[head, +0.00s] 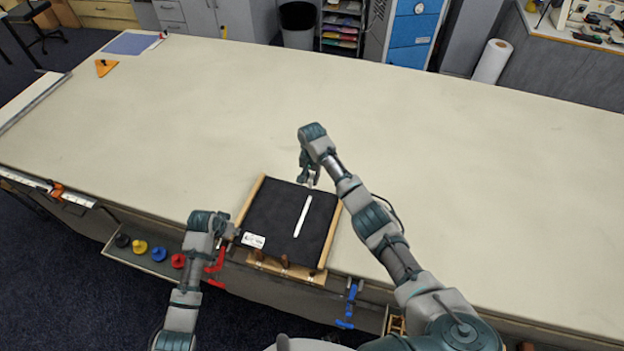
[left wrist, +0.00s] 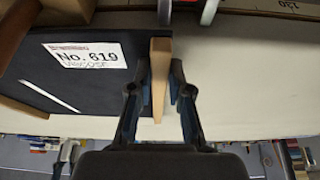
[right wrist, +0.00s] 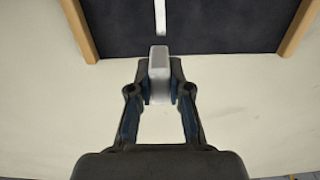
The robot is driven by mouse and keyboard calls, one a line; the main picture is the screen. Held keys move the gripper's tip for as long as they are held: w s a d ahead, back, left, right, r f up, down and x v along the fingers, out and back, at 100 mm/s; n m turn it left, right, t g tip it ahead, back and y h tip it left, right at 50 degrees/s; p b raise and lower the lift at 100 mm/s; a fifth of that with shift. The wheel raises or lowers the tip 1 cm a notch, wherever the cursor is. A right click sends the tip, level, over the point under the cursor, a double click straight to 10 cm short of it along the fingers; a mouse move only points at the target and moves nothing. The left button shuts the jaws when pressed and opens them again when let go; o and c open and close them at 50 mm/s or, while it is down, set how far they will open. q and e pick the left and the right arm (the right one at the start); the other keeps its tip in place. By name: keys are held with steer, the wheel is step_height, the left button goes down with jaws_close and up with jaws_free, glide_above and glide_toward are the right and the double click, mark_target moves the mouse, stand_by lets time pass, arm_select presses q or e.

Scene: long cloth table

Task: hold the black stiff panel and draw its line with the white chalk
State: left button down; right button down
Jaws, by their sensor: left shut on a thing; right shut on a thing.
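The black panel (head: 270,215) lies on the table near its front edge, with pale wooden strips along its sides. A white line (head: 302,216) runs along it; it also shows in the right wrist view (right wrist: 160,15). My left gripper (head: 234,234) is shut on the panel's left wooden strip (left wrist: 158,75). My right gripper (head: 312,182) is at the panel's far edge, shut on the white chalk (right wrist: 158,66). The chalk's tip overlaps the panel edge in the right wrist view, just short of the line's end. Whether it touches the panel cannot be told.
A white label (head: 253,240) reading No. 619 sits on the panel's near left corner. Red (head: 215,262) and blue (head: 350,300) clamps are at the table's front edge. An orange triangular piece (head: 105,67) and a blue sheet (head: 131,44) lie far left. The table (head: 450,180) is otherwise broadly clear.

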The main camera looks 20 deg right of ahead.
arm_select(q)
steer(key=shift+s+a+f, duration=0.1)
steer(key=shift+s+f, duration=0.1)
steer(key=shift+f, duration=0.2)
steer(key=c, duration=1)
jaws_free()
steer(key=shift+w, duration=0.2)
steer(key=shift+r, duration=0.3)
steer(key=shift+r, duration=0.25)
steer(key=v, duration=1.1)
steer(key=shift+a, duration=0.15)
